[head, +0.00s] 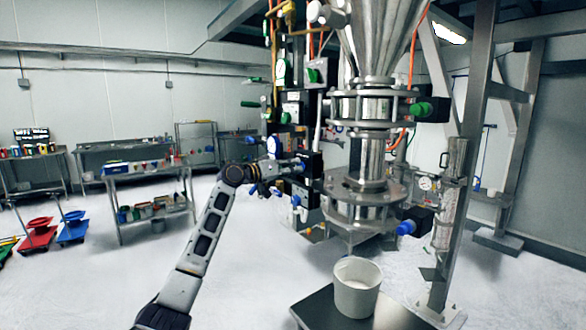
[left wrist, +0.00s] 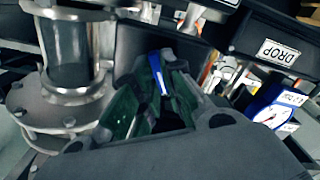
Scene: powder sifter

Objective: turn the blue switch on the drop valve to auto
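In the left wrist view, a blue switch lever (left wrist: 158,74) points between the two green-padded fingers of my left gripper (left wrist: 157,72). The fingers stand on either side of it with some gap, so the gripper looks open; contact with the lever is not clear. A black panel with a white DROP label (left wrist: 278,52) shows upside down at the upper right. In the head view, my left gripper (head: 290,168) is at the dark valve boxes left of the steel column, and its fingers are hard to make out. The switch's setting cannot be read. My right gripper is not in view.
A steel hopper and pipe column (head: 368,160) stands just right of the gripper, with flanges and green and blue fittings. A white bucket (head: 357,290) sits below on a dark stand (head: 318,318). A blue-framed gauge (left wrist: 272,115) is close at right. Benches stand behind at left.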

